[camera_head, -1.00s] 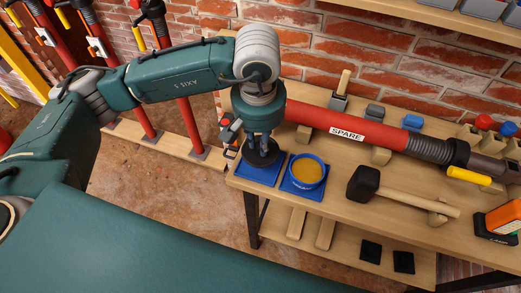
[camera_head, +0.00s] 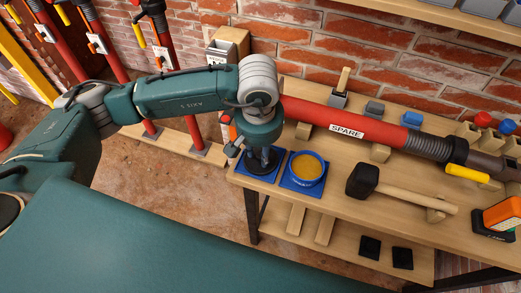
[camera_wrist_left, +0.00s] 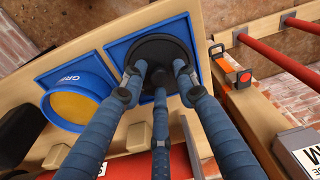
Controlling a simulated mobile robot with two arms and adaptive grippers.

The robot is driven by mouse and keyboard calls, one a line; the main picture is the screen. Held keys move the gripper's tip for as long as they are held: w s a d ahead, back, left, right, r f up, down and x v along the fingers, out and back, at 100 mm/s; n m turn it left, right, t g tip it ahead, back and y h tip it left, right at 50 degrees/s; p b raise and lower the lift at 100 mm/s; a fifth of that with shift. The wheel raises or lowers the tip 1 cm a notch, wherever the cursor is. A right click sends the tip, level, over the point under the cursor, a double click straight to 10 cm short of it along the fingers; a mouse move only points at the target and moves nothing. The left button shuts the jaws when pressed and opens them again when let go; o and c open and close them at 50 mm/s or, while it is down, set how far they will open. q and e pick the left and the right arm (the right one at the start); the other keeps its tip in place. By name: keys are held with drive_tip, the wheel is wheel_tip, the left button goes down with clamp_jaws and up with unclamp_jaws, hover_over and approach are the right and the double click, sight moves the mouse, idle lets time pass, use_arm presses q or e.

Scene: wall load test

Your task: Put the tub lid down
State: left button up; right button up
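The black round tub lid (camera_head: 257,168) appears to lie flat over the left blue square mat (camera_head: 245,176). In the left wrist view, the lid (camera_wrist_left: 152,46) is inside the mat's raised border. My left gripper (camera_head: 262,157) points down at the lid's middle. Its blue fingers (camera_wrist_left: 158,76) stand around the middle of the lid with their dark tips a little apart. Any knob between them is hidden, so I cannot tell whether they grip. The blue tub (camera_head: 306,168) stands uncovered on the mat to the right, with yellowish contents. My right gripper is not in view.
A black-headed mallet (camera_head: 400,188) lies right of the tub on the wooden bench. Behind it, a red tube marked SPARE (camera_head: 345,123) rests on blocks. An orange and black device (camera_head: 502,217) is at the right edge. The bench's left edge is close to the lid's mat.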

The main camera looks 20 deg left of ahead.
sight(260, 163)
use_arm(q)
drive_tip(key=shift+r, duration=0.15)
drive_tip(key=shift+r, duration=0.15)
wheel_tip(260, 163, up, 12)
drive_tip(key=s+b, duration=0.1)
drive_tip(key=b, duration=0.1)
drive_tip(key=shift+s+f+b, duration=0.2)
drive_tip(key=shift+s+b, duration=0.05)
drive_tip(key=shift+b, duration=0.05)
drive_tip(key=shift+d, duration=0.1)
idle(0.3)
